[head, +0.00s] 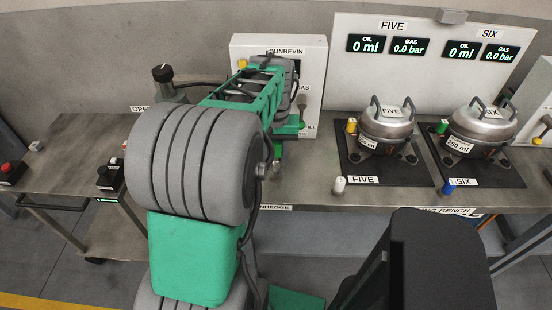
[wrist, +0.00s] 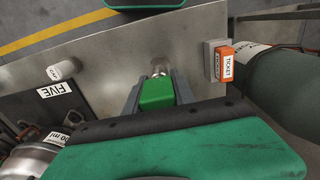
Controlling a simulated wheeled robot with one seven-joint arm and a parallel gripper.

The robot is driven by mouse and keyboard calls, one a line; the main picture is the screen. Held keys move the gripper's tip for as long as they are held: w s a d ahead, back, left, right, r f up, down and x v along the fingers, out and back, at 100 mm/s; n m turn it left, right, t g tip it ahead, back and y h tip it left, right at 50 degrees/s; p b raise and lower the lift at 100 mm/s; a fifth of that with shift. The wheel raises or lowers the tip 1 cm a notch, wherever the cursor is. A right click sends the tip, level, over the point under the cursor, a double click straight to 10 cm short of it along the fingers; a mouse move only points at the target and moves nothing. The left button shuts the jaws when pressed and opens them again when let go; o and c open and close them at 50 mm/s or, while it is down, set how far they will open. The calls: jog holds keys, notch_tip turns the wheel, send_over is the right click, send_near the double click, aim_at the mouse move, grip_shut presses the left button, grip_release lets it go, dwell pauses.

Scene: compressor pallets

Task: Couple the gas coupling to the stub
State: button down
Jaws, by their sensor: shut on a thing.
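My gripper (wrist: 157,93) is shut on a green block, which I take to be the gas coupling (wrist: 157,95). A short metal end shows beyond the block in the wrist view, over the grey bench top. In the head view my arm hides most of the gripper, left of pallet FIVE. Compressor FIVE (head: 387,126) has a yellow fitting (head: 351,126), and compressor SIX (head: 481,122) has a green fitting (head: 442,127). Which part is the stub, I cannot tell. The held coupling is apart from both compressors.
A white cap (head: 339,184) stands at the front of pallet FIVE and a blue cap (head: 448,186) at pallet SIX. An orange ticket holder (wrist: 225,65) is beside my gripper. The displays (head: 382,44) behind FIVE read 0 ml and 0.0 bar. Button boxes (head: 110,176) stand left.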

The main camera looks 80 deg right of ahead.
aim_at(275, 147)
jog(key=shift+r+p, duration=1.1)
jog(key=shift+r, duration=0.5)
jog(key=shift+w, duration=0.1)
